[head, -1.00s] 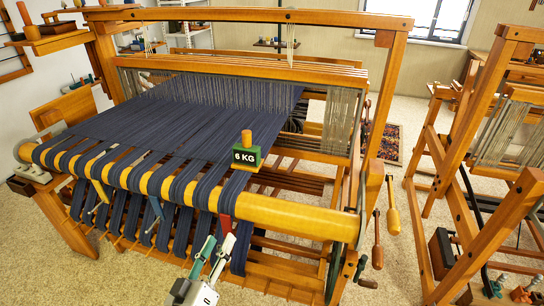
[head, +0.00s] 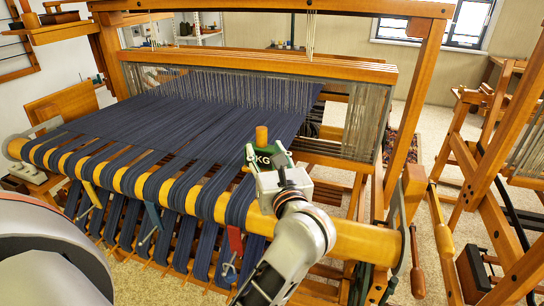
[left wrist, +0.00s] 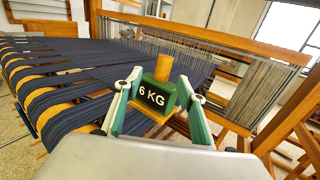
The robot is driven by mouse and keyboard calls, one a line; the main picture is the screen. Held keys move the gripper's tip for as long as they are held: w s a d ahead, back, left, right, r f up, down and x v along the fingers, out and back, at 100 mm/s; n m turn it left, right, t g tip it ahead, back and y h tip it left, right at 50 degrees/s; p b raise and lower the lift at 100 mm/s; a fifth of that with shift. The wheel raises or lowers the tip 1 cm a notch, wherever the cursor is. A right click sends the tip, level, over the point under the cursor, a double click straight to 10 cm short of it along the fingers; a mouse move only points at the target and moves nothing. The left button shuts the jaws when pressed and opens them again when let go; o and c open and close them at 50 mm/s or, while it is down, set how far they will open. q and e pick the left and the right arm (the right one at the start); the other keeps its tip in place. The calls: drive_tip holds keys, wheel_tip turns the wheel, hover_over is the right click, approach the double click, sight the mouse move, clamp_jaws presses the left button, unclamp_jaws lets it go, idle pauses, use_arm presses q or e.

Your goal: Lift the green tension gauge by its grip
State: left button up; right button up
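The green tension gauge (head: 266,148), a small block marked 6 KG with an upright wooden grip (head: 262,134), stands at the right end of the dark warp near the yellow front beam. My left gripper (head: 271,157) is right in front of it and hides much of its lower part. In the left wrist view the gauge (left wrist: 154,97) shows upright between the two spread green-padded fingers (left wrist: 160,84), its wooden grip (left wrist: 163,67) standing up between the tips. I cannot tell whether the fingers touch it. My right gripper is not in view.
The yellow front beam (head: 350,238) runs below and to the right of the gauge. Dark blue warp (head: 190,125) spreads to the left. The loom's wooden upright (head: 407,110) stands to the right. A red tag (head: 235,240) hangs below the beam.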

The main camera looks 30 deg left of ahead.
sight(263, 142)
use_arm(q)
drive_tip(key=shift+x, duration=0.9)
drive_tip(key=x, duration=0.5)
drive_tip(key=shift+w+d+f, duration=0.15)
drive_tip(key=shift+w+f, duration=0.1)
drive_tip(key=shift+w, duration=0.05)
clamp_jaws()
